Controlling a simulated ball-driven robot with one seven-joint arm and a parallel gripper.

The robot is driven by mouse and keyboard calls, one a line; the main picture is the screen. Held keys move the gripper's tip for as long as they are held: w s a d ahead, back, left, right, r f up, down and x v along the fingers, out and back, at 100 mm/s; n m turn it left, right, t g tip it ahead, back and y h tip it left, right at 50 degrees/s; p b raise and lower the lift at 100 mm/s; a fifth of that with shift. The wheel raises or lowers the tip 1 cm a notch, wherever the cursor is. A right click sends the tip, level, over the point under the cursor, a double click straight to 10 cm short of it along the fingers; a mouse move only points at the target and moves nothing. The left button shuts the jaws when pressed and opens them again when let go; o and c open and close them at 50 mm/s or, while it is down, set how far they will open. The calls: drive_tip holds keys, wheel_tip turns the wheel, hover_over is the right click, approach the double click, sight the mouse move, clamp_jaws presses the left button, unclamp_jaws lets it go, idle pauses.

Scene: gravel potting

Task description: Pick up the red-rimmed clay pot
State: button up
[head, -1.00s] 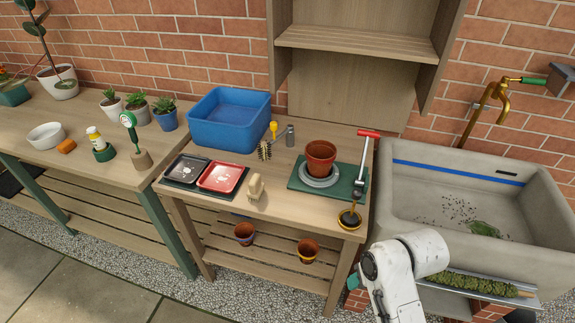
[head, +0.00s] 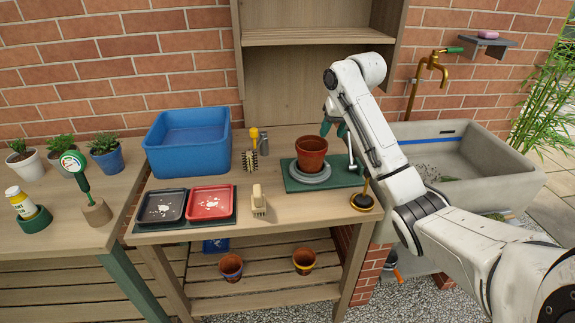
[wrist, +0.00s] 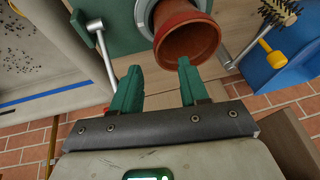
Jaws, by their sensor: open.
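The clay pot with a red band at its rim (head: 311,152) stands upright on a grey round turntable (head: 311,179) on a green mat (head: 289,185). In the wrist view the pot (wrist: 190,42) shows at top centre, with its open mouth facing the camera. My gripper (wrist: 157,78) is open and empty, with green fingers. In the wrist view its right fingertip overlaps the pot's rim; I cannot tell whether it touches.
A blue tub (head: 187,140), brush (head: 250,160) and two trays (head: 211,202) are left. Two banded pots (head: 304,262) sit on the lower shelf.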

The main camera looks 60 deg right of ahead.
sight(327, 144)
drive_tip(key=x, duration=0.5)
drive_tip(key=shift+w+d+f, duration=0.1)
drive_tip(key=shift+d+f, duration=0.05)
drive_tip(key=shift+s+x, duration=0.15)
drive_tip(key=shift+x, duration=1.15)
drive_tip(key=shift+s+x, duration=0.15)
drive_tip(key=shift+x, duration=1.2)
drive_tip(key=shift+f, duration=0.1)
drive_tip(key=shift+c, duration=0.3)
drive_tip(key=shift+a, duration=0.2)
clamp_jaws()
